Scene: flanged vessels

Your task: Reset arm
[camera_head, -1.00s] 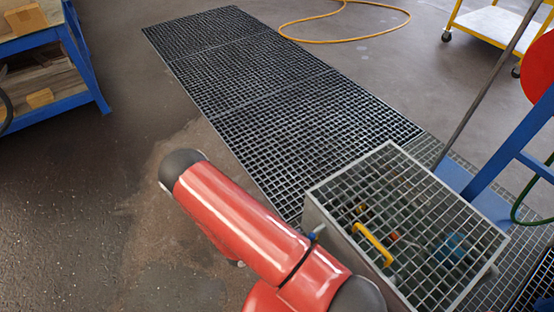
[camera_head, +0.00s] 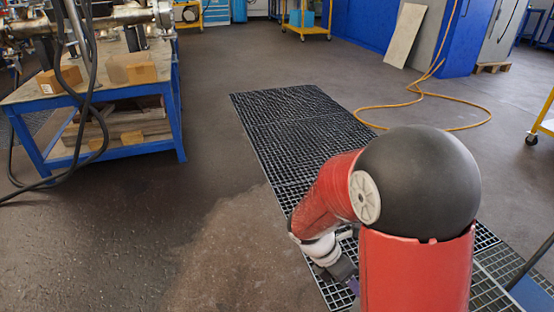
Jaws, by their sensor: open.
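My red arm is folded in front of me, its black elbow at the top. My gripper (camera_head: 345,274) is low behind the upper arm, below the white wrist, and points down over the floor grating. The red link hides part of it, and its fingertips are hard to make out. It is open, and I see nothing held in it.
The dark floor grating (camera_head: 285,122) runs away ahead. A blue workbench (camera_head: 112,90) with metal vessels and cables stands at left. A yellow hose (camera_head: 400,106) lies on the floor at right. The floor between bench and grating is clear.

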